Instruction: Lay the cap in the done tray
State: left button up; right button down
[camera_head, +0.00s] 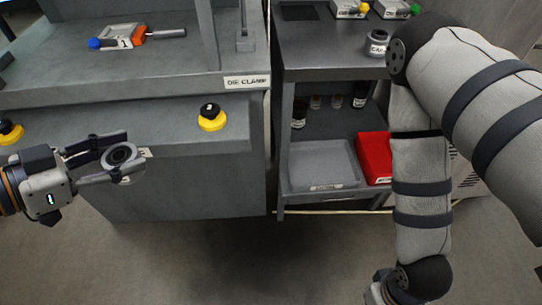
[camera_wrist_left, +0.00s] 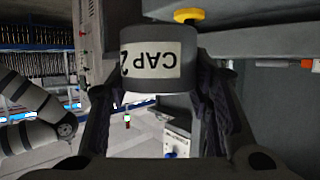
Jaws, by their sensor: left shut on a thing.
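My left gripper (camera_head: 128,150) is shut on a dark round cap (camera_head: 119,156), held in the air in front of the grey bench at the left. In the left wrist view the cap (camera_wrist_left: 165,62) sits between the two fingers, and its white label reads CAP 2 upside down. A flat grey tray (camera_head: 322,160) lies on the lower shelf of the cart, well to the right of the gripper. It looks empty, and its front label is too small to read. My right arm hangs at the right, and its gripper is not clearly in view.
A red bin (camera_head: 374,157) stands right of the grey tray. Small bottles (camera_head: 299,112) stand behind the tray. Another labelled cap (camera_head: 377,43) is on the cart top (camera_head: 320,50). A yellow-based button (camera_head: 212,117) is on the bench front. Open floor lies before the cart.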

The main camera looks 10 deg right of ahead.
aim_at(322, 174)
jog(key=l+u, duration=0.1)
jog(key=l, duration=0.45)
jog(key=k+l+u, duration=0.1)
jog(key=l, duration=0.4)
jog(key=l+u, duration=0.1)
jog(key=l, duration=0.4)
jog(key=k+l+u, duration=0.1)
jog(key=l, duration=0.45)
jog(key=k, duration=0.05)
